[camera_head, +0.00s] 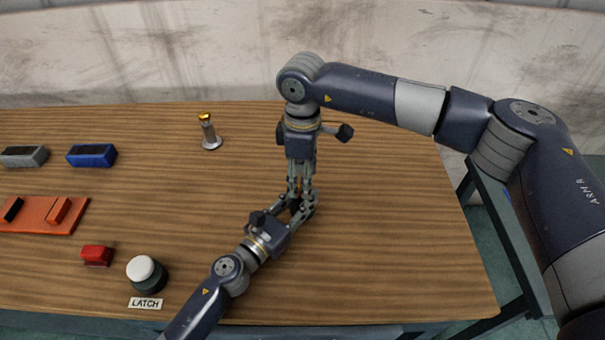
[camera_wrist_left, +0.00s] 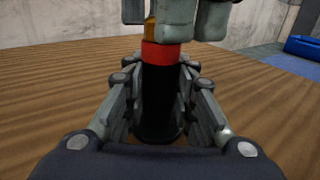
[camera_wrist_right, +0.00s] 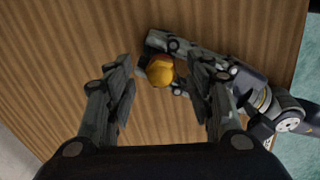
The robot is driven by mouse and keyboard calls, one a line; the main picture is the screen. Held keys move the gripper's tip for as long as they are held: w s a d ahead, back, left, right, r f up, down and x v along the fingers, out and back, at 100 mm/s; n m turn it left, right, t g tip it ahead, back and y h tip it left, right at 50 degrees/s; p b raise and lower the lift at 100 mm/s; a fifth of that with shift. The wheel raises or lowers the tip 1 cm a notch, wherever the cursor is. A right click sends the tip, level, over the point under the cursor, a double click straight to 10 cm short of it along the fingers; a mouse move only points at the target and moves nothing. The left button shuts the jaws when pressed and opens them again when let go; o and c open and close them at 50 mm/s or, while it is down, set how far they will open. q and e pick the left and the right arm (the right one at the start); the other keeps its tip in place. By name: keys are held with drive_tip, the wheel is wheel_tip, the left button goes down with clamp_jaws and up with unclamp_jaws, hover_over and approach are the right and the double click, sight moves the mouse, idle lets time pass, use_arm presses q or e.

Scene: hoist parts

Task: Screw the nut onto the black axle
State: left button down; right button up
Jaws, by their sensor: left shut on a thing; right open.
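My left gripper (camera_head: 303,208) is shut on the black axle (camera_wrist_left: 160,105), which stands upright between its fingers in the left wrist view. A red band (camera_wrist_left: 160,54) circles the axle's upper end. A gold piece, seemingly the nut (camera_wrist_left: 150,27), is at the top, partly hidden by my right fingers. In the right wrist view the nut (camera_wrist_right: 158,72) lies between the open fingers, with no clear contact on either side. My right gripper (camera_head: 300,192) points down from above, open, right over the left one. In the head view the grippers hide the axle and nut.
A silver post with a gold top (camera_head: 210,132) stands behind and left. A grey block (camera_head: 24,156), blue block (camera_head: 91,155), orange tray (camera_head: 35,222), red block (camera_head: 97,255) and white-topped LATCH button (camera_head: 144,274) are left. The table's right side (camera_head: 400,230) is clear.

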use_arm(q)
drive_tip(key=shift+f, duration=0.1)
use_arm(e)
wheel_tip(320, 180, up, 12)
idle(0.4)
use_arm(q)
drive_tip(key=c, duration=1.2)
unclamp_jaws()
drive_tip(key=shift+c, duration=0.2)
drive_tip(key=v, duration=1.2)
